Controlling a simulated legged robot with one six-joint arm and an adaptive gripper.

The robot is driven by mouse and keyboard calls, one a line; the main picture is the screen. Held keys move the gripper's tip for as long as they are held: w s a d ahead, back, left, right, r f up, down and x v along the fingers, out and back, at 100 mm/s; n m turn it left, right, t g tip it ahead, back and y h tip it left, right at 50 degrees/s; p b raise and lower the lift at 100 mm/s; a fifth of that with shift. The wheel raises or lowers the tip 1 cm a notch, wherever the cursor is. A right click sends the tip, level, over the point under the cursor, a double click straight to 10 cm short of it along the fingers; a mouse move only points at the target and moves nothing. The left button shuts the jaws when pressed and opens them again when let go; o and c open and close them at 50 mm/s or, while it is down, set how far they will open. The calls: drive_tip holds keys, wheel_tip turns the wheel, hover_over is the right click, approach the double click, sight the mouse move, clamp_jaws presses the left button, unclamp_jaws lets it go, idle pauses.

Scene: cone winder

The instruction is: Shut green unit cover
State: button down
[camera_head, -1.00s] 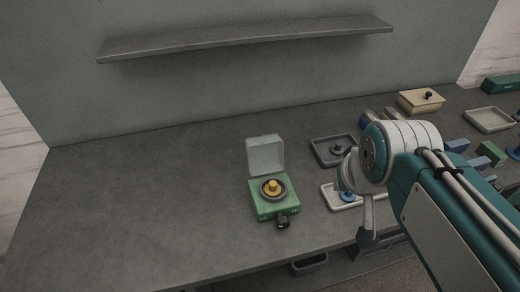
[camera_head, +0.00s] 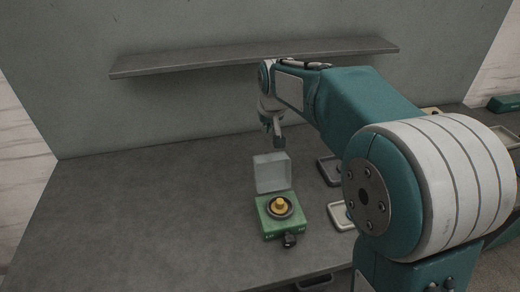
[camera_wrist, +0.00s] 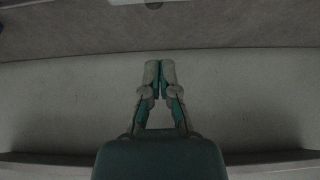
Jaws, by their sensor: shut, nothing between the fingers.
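A black knob (camera_head: 289,241) sticks out at the front. My gripper (camera_head: 279,142) is above and behind the cover, apart from it, pointing down. In the wrist view my gripper (camera_wrist: 160,66) shows with its fingertips together and nothing between them. The unit and cover are not seen in the wrist view.
A long grey shelf (camera_head: 220,60) hangs on the wall behind my gripper. A dark tray (camera_head: 329,170) and a pale tray (camera_head: 341,216) lie right of the unit, partly hidden by my arm. The bench (camera_head: 150,215) is clear to the left.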

hover_over(270, 170)
drive_tip(key=w+a, duration=0.2)
drive_tip(key=shift+w+d+f, duration=0.1)
drive_tip(key=shift+f, duration=2.05)
drive_tip(key=shift+w+d+f, duration=0.1)
drive_tip(key=shift+f, duration=2.05)
drive_tip(key=shift+r, duration=0.1)
